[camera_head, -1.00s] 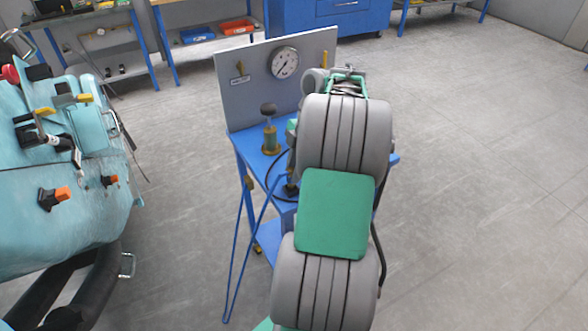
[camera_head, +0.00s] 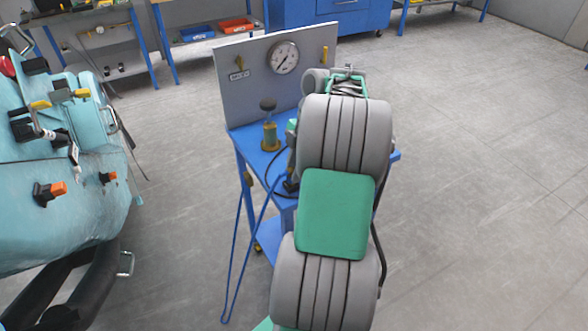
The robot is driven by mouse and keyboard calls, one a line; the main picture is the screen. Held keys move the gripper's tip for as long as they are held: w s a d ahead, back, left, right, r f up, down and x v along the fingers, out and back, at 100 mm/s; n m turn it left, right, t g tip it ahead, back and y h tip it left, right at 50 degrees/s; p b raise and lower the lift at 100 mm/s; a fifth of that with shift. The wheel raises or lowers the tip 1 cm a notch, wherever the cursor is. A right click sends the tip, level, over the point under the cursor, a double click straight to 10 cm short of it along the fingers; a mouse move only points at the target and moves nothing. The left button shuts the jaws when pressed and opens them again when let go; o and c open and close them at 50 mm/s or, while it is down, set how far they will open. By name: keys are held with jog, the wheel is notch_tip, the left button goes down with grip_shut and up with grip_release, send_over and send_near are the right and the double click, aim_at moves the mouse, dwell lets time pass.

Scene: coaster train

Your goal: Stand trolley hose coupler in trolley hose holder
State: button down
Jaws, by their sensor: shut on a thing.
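A blue trolley (camera_head: 246,142) with an upright grey panel (camera_head: 225,92) stands in the middle, mostly behind my arm. A dark hose curves over its top to a small black piece at the left edge of my arm, which looks like the hose coupler (camera_head: 290,186). My gripper (camera_head: 291,177) shows only as a sliver there, pointing down and shut on the coupler. The fingertips are too small to make out. I cannot pick out the hose holder; my arm covers the trolley's right part.
The panel carries a round gauge (camera_head: 284,57). A teal coaster car (camera_head: 85,205) fills the left side. Workbenches line the back. The floor at right is clear.

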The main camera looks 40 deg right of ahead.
jog(key=c, duration=1.1)
grip_release()
jog(key=shift+c, duration=0.2)
jog(key=shift+r, duration=0.1)
jog(key=p+v, duration=0.3)
jog(key=v, duration=0.4)
jog(key=shift+r, duration=0.35)
jog(key=shift+d, duration=0.1)
